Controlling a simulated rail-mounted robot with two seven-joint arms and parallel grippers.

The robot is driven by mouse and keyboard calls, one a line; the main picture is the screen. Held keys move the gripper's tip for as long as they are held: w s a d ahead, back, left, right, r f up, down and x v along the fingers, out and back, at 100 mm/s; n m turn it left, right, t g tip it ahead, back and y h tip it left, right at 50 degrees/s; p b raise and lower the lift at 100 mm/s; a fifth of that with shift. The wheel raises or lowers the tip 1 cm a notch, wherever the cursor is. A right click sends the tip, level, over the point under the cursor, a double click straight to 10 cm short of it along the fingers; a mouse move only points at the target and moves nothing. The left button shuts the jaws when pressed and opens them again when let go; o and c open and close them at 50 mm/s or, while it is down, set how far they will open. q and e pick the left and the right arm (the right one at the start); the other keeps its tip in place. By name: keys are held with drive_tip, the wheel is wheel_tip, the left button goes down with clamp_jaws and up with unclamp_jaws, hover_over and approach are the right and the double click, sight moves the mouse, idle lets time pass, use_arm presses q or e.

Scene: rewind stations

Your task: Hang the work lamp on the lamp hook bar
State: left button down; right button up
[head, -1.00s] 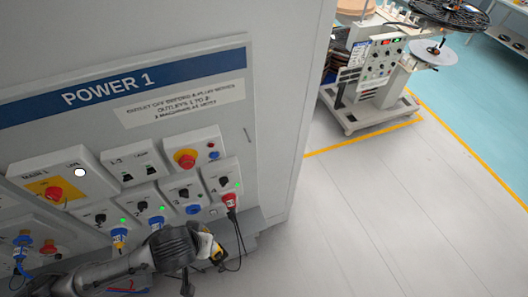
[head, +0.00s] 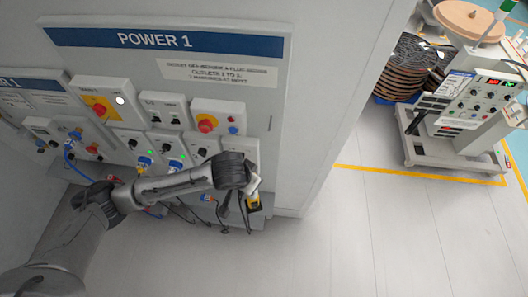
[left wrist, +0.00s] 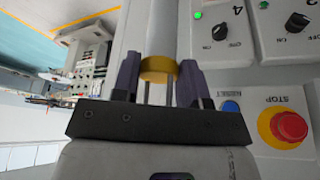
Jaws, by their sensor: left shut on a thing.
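My left gripper (head: 254,187) is in front of the lower right part of the POWER 1 panel. It is shut on a small yellow and dark thing, which I take to be the work lamp (head: 254,203). In the left wrist view, a yellow band of the lamp (left wrist: 158,70) sits between the two dark fingers of my left gripper (left wrist: 158,82). The rest of the lamp is mostly hidden. A small dark upright piece on the cabinet's right side (head: 270,123) may be the lamp hook bar; it is too small to tell. My right gripper is not in view.
The POWER 1 cabinet (head: 220,45) carries switch boxes, red buttons (head: 207,123) and plugged cables close to my arm. In the left wrist view, a STOP button (left wrist: 289,126) is at the right. Open floor (head: 370,230) lies right of the cabinet; a wheeled machine (head: 470,110) stands beyond it.

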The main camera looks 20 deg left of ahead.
use_arm(q)
drive_tip(key=w+a+m+b, duration=0.1)
drive_tip(key=w+b, duration=0.4)
drive_tip(key=w, duration=1.2)
drive_tip(key=shift+w+a+r+m+h, duration=0.15)
drive_tip(key=shift+a+r+m+h, duration=0.1)
drive_tip(key=shift+m+h, duration=0.2)
idle(0.5)
drive_tip(key=shift+f, duration=0.1)
idle(0.6)
drive_tip(key=c, duration=0.8)
unclamp_jaws()
drive_tip(key=shift+o, duration=1.2)
drive_tip(key=shift+f, duration=0.1)
